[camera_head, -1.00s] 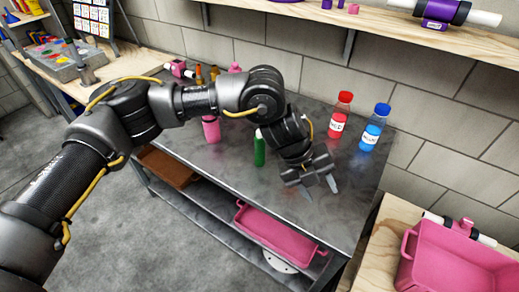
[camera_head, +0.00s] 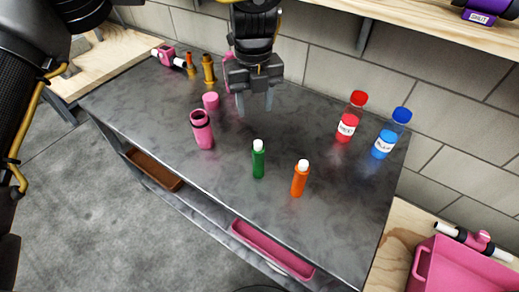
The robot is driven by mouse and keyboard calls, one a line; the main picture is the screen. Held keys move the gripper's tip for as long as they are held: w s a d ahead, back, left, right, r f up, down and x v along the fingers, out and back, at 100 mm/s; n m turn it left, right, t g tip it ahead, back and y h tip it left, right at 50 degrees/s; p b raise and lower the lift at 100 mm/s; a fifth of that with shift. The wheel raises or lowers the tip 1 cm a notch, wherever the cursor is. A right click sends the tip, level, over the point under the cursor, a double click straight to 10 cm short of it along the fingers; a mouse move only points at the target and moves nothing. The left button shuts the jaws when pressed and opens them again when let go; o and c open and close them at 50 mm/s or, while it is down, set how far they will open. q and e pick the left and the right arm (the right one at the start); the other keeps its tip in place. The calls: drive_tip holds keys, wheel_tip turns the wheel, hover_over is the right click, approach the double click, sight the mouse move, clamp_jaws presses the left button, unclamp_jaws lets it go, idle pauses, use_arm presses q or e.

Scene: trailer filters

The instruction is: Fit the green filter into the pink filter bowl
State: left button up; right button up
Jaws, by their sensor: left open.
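The green filter (camera_head: 258,160), a small green cylinder with a white top, stands upright on the dark metal table (camera_head: 330,228). The pink filter bowl (camera_head: 202,130) stands upright to its left, with its dark round opening facing up. A small pink cap-like piece (camera_head: 210,101) sits just behind the bowl. My left gripper (camera_head: 255,104) points down above the table, behind the green filter and to the right of the bowl. It is open and holds nothing. My right gripper is not in view.
An orange filter (camera_head: 299,179) stands right of the green one. Red (camera_head: 351,117) and blue (camera_head: 391,133) bottles stand at the right back. Brass fittings (camera_head: 208,69) and a pink pipe piece (camera_head: 167,56) are at the left back. A pink bin (camera_head: 465,266) is at lower right.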

sight(258, 142)
use_arm(q)
drive_tip(key=f, duration=0.3)
drive_tip(key=f+p, duration=0.1)
drive_tip(key=f, duration=0.1)
drive_tip(key=shift+s+d, duration=0.25)
drive_tip(key=shift+d, duration=0.15)
drive_tip(key=shift+w+f, duration=0.1)
drive_tip(key=shift+f, duration=0.15)
drive_tip(key=shift+a+f, duration=0.1)
drive_tip(key=shift+s+f+p, duration=0.25)
drive_tip(key=shift+f+p, duration=0.1)
drive_tip(key=shift+p, duration=0.05)
wheel_tip(258, 142, down, 4)
drive_tip(key=shift+r+p, duration=0.2)
drive_tip(key=shift+p, duration=0.45)
drive_tip(key=shift+f, duration=0.35)
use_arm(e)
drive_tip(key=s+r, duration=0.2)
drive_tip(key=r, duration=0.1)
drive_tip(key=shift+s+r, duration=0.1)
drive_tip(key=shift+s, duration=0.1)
use_arm(q)
drive_tip(key=shift+c, duration=0.2)
